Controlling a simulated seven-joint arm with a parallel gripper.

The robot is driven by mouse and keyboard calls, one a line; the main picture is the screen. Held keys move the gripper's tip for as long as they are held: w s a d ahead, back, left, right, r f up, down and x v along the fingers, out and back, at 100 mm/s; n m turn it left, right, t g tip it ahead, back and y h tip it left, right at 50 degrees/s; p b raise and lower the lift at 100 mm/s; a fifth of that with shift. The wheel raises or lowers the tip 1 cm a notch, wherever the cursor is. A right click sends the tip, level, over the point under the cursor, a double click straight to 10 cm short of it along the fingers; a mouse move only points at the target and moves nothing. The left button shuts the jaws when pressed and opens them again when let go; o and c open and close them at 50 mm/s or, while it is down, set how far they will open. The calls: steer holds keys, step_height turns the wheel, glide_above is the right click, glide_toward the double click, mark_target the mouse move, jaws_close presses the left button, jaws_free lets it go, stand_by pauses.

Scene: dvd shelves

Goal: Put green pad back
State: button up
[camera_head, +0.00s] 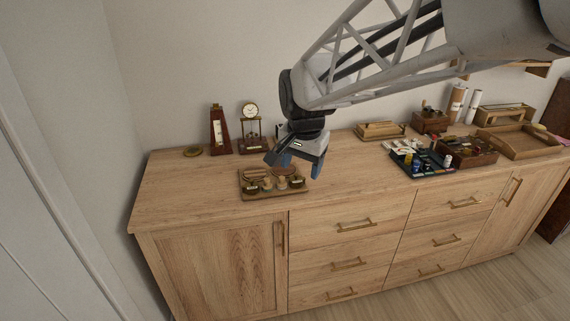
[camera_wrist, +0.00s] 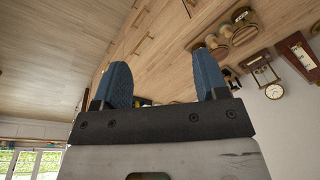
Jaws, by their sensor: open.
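My gripper (camera_head: 297,166) is over the cabinet top, just behind and right of a small wooden tray with jars. Its two blue fingers are apart with nothing between them; they also show in the wrist view (camera_wrist: 163,82). I cannot make out a green pad for certain in either view. A dark tray (camera_head: 424,171) of small coloured items, some greenish, lies to the right on the cabinet top, well apart from my gripper. The items in it are too small to tell apart.
The wooden tray (camera_head: 262,194) with jars stands near the front edge. A metronome (camera_head: 219,132) and a clock (camera_head: 250,113) stand behind, near the wall. A wooden box (camera_head: 380,131) and a light wooden tray (camera_head: 520,143) are at right. The cabinet top (camera_head: 350,178) is clear between the jars and dark tray.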

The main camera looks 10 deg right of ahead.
steer(key=s+d+f+n, duration=0.1)
steer(key=s+n, duration=0.6)
steer(key=s, duration=1.4)
steer(key=shift+s+d+f+n+t, duration=0.2)
steer(key=shift+f+n+t, duration=0.05)
steer(key=shift+n+t, duration=0.15)
steer(key=shift+c, duration=0.2)
